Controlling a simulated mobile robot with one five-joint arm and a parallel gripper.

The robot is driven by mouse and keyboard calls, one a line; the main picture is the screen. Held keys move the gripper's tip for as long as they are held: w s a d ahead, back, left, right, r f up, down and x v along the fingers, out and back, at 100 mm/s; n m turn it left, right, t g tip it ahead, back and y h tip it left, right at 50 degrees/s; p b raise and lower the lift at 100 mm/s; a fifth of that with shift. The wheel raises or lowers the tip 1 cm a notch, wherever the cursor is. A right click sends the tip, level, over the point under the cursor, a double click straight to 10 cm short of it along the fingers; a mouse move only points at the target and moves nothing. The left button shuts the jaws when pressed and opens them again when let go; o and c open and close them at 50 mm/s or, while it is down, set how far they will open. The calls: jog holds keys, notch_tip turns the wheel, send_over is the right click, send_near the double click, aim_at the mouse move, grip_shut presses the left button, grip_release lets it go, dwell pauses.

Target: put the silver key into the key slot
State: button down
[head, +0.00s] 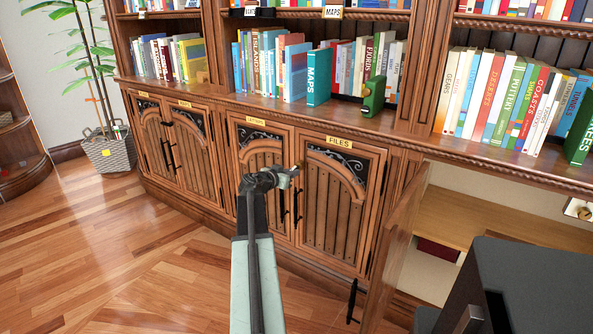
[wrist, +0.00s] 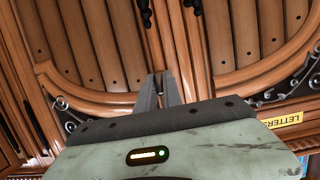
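My gripper (head: 296,172) is in front of the upper part of the wooden doors below the shelf, near the FILES label. In the wrist view its two grey fingers (wrist: 161,78) are close together, pointing at the doors. I see no key between them. I cannot make out the silver key in either view. A pale plate with a dark round mark (head: 580,209) shows at the right edge, by the open compartment. It may be the key slot, but it is too small and cut off to tell.
A cabinet door (head: 397,248) stands open at the right, beside a pale compartment (head: 455,212). A dark piece of furniture (head: 530,285) fills the lower right corner. Books line the shelves above. A potted plant (head: 108,150) stands at the left. The wooden floor (head: 130,250) is clear at the left.

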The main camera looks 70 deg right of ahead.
jog(key=shift+w+a, duration=0.1)
jog(key=shift+a, duration=0.05)
jog(key=shift+w+a+f+b, duration=0.1)
jog(key=shift+w+a, duration=0.15)
jog(key=shift+a, duration=0.6)
jog(key=shift+w+a+f+b, duration=0.15)
jog(key=shift+w+a, duration=0.1)
jog(key=shift+a, duration=0.6)
jog(key=shift+w+a+f+b, duration=0.1)
jog(key=shift+w+a, duration=0.15)
jog(key=shift+a, duration=0.6)
jog(key=w+a+f+b, duration=0.1)
jog(key=w+a, duration=0.1)
jog(key=a, duration=0.7)
jog(key=shift+w+a, duration=0.3)
